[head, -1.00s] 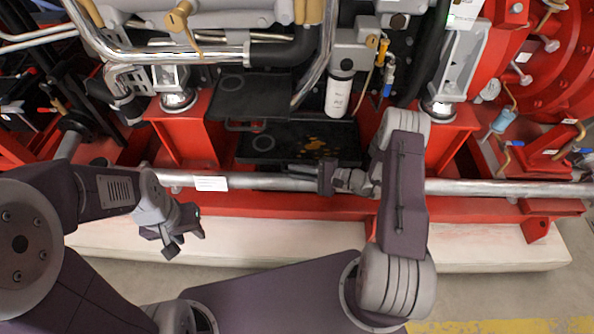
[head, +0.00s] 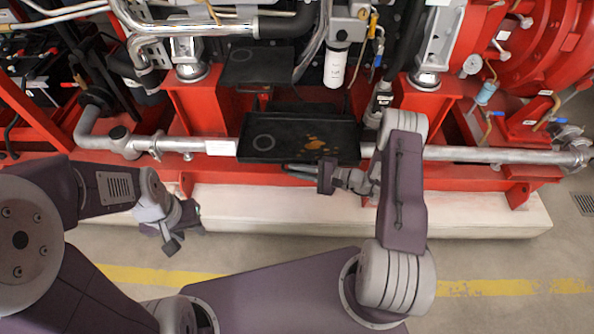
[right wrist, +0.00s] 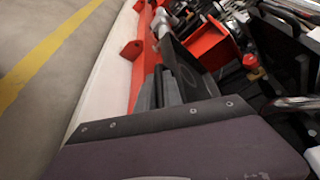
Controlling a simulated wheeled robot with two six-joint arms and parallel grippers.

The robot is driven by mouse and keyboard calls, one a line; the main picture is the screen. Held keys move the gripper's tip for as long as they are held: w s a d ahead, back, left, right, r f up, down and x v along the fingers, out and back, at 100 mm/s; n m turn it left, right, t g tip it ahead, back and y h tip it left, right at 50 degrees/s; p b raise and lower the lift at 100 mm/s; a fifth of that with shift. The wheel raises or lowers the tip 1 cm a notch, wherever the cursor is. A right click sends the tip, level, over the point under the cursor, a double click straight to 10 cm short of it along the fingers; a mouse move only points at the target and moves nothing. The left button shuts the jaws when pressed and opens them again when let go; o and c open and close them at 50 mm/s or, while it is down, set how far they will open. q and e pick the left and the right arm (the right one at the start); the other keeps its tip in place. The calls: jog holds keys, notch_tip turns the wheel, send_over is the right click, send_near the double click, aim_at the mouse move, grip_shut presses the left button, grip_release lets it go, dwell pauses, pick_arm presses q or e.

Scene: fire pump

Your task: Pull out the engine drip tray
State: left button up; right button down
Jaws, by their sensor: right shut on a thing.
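The engine drip tray (head: 285,152) is a shallow black rectangular pan with orange-brown stains and a ring mark. In the head view it sticks out from under the engine, over the silver pipe. My right gripper (head: 300,169) is shut at the tray's front edge; its fingers and what they grip are partly hidden. In the right wrist view the fingers (right wrist: 160,90) lie close beside the dark tray (right wrist: 187,72). My left gripper (head: 184,238) hangs open and empty at the lower left, apart from the tray.
A silver pipe (head: 480,154) runs along the red frame (head: 440,178) in front of the engine. A black plate (head: 258,66) sits above and behind the tray. A pale plinth (head: 270,211) edges the floor. Open floor (head: 510,265) with a yellow line lies on my side.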

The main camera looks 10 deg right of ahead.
jog(key=c, duration=1.8)
grip_release()
jog(key=shift+o, duration=0.2)
jog(key=p+v, duration=0.3)
jog(key=v, duration=0.6)
